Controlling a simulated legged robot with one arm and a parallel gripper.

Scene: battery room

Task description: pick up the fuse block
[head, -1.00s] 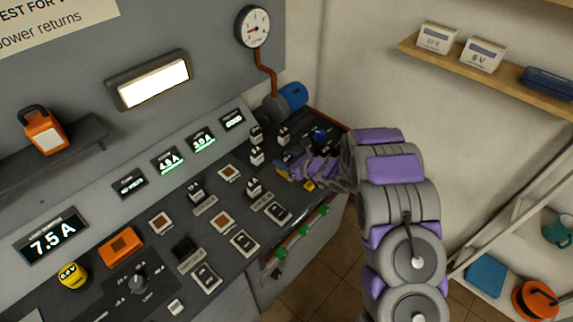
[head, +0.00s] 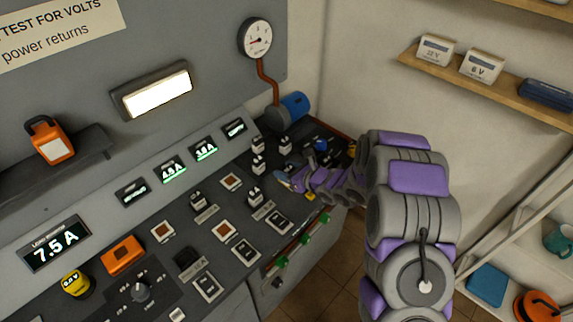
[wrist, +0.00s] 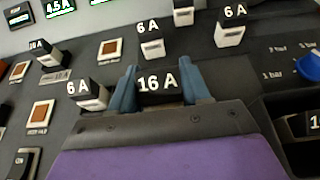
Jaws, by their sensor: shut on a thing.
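My gripper (wrist: 159,92) is shut on a black fuse block (wrist: 158,80) marked 16 A, with one blue-grey finger on each side. The lower part of the block is hidden behind my gripper, so I cannot tell whether it is clear of the panel. In the head view my gripper (head: 285,179) is over the right end of the sloping console (head: 217,213). The held block cannot be made out there.
A white-bodied 6 A block (wrist: 88,95) stands close beside my left finger. Two more 6 A blocks (wrist: 151,42) (wrist: 230,30) stand beyond. A blue knob (wrist: 311,68) is at the right. A blue motor (head: 294,105) stands at the console's back corner.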

